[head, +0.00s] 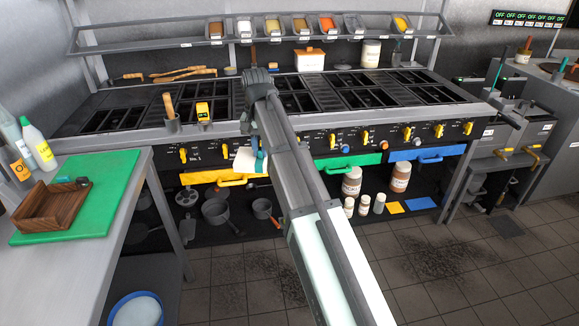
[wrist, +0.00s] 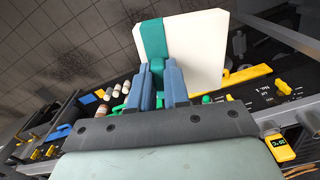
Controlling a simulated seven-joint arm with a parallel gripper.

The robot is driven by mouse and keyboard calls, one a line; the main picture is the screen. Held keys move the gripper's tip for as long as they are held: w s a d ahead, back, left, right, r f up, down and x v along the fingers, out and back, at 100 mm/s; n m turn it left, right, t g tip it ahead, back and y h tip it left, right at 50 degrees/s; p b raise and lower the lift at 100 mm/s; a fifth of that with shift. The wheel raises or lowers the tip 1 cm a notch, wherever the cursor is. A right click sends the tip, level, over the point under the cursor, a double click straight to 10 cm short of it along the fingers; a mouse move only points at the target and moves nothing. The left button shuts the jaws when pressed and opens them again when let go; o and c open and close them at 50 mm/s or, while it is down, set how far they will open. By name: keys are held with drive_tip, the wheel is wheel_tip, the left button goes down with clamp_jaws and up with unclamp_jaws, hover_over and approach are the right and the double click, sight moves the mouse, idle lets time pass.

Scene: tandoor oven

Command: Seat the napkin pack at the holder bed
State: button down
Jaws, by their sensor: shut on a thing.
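The napkin pack (wrist: 197,50) is a white square block with a green band. My gripper (wrist: 158,72) is shut on it at the band, with blue fingers on either side of a green part. In the head view the white pack (head: 244,160) hangs in front of the range, and my gripper (head: 260,163) is largely hidden behind my arm. The holder (head: 48,212) is an open brown wooden box on the green board at the left. The pack is well to the right of the holder and apart from it. The holder does not show in the wrist view.
The green board (head: 118,175) lies on the left table (head: 85,260), with bottles (head: 38,147) behind the holder. The range (head: 140,140) with yellow knobs stands behind the pack, with pans (head: 215,211) and jars (head: 351,181) below. The right of the board is bare.

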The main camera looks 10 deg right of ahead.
drive_tip(key=w+a+r, duration=0.2)
drive_tip(key=w+a, duration=0.1)
drive_tip(key=a, duration=1.4)
drive_tip(key=r+n, duration=0.2)
drive_tip(key=n, duration=0.1)
hover_over(60, 212)
drive_tip(key=shift+f, duration=0.15)
drive_tip(key=shift+f, duration=0.1)
drive_tip(key=shift+f, duration=1.3)
drive_tip(key=shift+f, duration=2.6)
drive_tip(key=c, duration=1)
unclamp_jaws()
